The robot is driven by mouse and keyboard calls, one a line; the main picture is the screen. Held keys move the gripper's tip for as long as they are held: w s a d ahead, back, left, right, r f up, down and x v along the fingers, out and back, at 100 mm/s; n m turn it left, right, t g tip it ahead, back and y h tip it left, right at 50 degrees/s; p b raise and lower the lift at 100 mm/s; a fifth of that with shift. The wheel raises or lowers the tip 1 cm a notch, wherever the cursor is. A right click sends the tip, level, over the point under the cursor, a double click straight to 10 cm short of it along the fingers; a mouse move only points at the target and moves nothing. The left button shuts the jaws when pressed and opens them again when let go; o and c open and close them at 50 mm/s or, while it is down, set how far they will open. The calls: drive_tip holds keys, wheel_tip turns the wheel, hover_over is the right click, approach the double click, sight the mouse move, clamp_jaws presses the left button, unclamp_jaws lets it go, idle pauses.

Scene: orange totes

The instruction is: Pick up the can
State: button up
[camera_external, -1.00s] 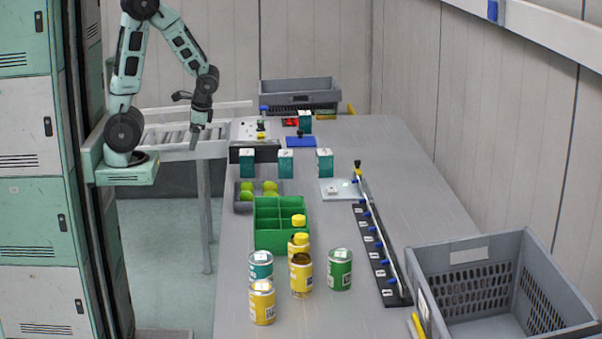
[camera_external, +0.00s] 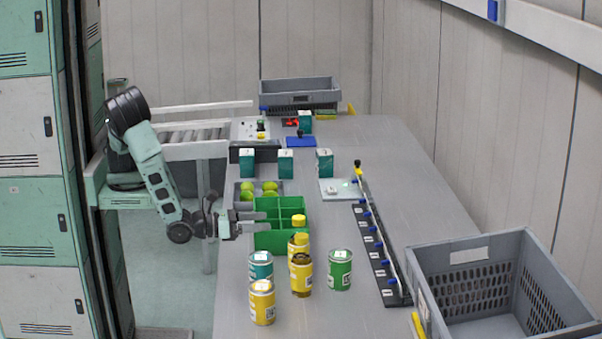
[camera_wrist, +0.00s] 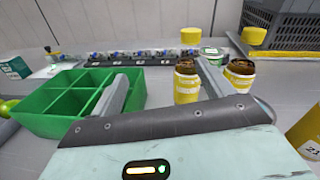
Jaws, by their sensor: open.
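Three cans stand on the near part of the grey table: a teal can (camera_external: 261,267), a yellow can (camera_external: 262,304) and a green can (camera_external: 340,272). My gripper (camera_external: 264,229) is open and empty, reaching low over the table's left edge beside the green divided box, behind the cans. In the wrist view the open fingers (camera_wrist: 160,88) point across the table. A yellow can (camera_wrist: 308,140) is cut off at the right edge, and a green-labelled can (camera_wrist: 212,56) shows farther off. The teal can is not clearly seen there.
Two yellow bottles (camera_external: 301,275) stand among the cans; one (camera_wrist: 187,84) shows just left of the right finger. The green divided box (camera_external: 282,207) lies close to the fingers. A grey crate (camera_external: 480,258) stands at right, beyond a black rail (camera_external: 378,255).

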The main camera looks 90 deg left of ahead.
drive_tip(key=s+d+f+m+g+h, duration=0.1)
drive_tip(key=s+d+f+m+h, duration=0.1)
drive_tip(key=s+d+m+h, duration=0.3)
drive_tip(key=s+d+f+m+g+h+b, duration=0.1)
drive_tip(key=s+d+f+h, duration=0.15)
drive_tip(key=d, duration=0.35)
drive_tip(key=s+d+f+m+g+h, duration=0.1)
drive_tip(key=s+d+f+m+h, duration=0.1)
drive_tip(key=s+d+m+h, duration=0.3)
drive_tip(key=n+y+p, duration=0.1)
drive_tip(key=n+p, duration=0.1)
approach(272, 303)
drive_tip(key=shift+x, duration=1.2)
drive_tip(key=shift+m, duration=0.3)
drive_tip(key=shift+p+x, duration=0.8)
drive_tip(key=shift+x, duration=2.45)
drive_tip(key=c, duration=1.3)
